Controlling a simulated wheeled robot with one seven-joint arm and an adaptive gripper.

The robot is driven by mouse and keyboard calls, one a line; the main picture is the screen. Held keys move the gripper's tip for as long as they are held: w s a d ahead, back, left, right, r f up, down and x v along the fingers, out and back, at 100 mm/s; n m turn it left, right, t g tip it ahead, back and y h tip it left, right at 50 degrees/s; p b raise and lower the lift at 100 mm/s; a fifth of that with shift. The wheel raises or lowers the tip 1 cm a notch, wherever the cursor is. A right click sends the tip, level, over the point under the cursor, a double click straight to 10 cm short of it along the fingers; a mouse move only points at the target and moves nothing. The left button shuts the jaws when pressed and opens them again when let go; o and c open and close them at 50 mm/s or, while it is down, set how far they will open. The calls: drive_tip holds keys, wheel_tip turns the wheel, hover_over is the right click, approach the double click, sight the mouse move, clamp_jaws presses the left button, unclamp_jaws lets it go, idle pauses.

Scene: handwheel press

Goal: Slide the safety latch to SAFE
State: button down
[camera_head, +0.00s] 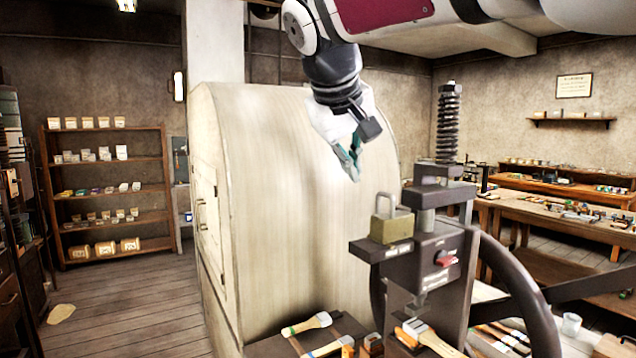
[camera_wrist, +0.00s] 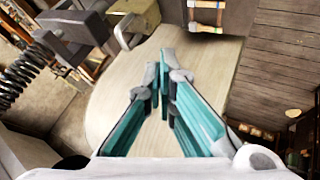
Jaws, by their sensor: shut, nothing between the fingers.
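The press (camera_head: 425,300) stands right of centre in the head view, a dark grey body with a black handwheel (camera_head: 520,290) behind it. A small red latch (camera_head: 446,259) sits on its front face, with a pale label just above it and another below; the lettering is too small to read. My gripper (camera_head: 353,170) has teal fingers and is shut and empty. It hangs in the air above and left of the press, apart from the latch. In the wrist view the shut fingertips (camera_wrist: 164,72) point up the picture; the latch cannot be made out there.
An olive block with a handle (camera_head: 391,226) sits on the press's left ledge. A large cream rounded cabinet (camera_head: 290,200) stands behind and left of my gripper. Brushes (camera_head: 312,322) lie on the bench below.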

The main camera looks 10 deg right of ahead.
sight(393, 214)
drive_tip(key=w+d+f+p, duration=0.2)
drive_tip(key=w+d+f, duration=0.4)
drive_tip(key=w, duration=0.1)
drive_tip(key=shift+d+f+p, duration=0.3)
drive_tip(key=shift+d+f, duration=0.05)
drive_tip(key=shift+d, duration=0.05)
drive_tip(key=d, duration=0.1)
drive_tip(key=w+d, duration=0.1)
drive_tip(key=d, duration=0.2)
drive_tip(key=shift+w, duration=0.3)
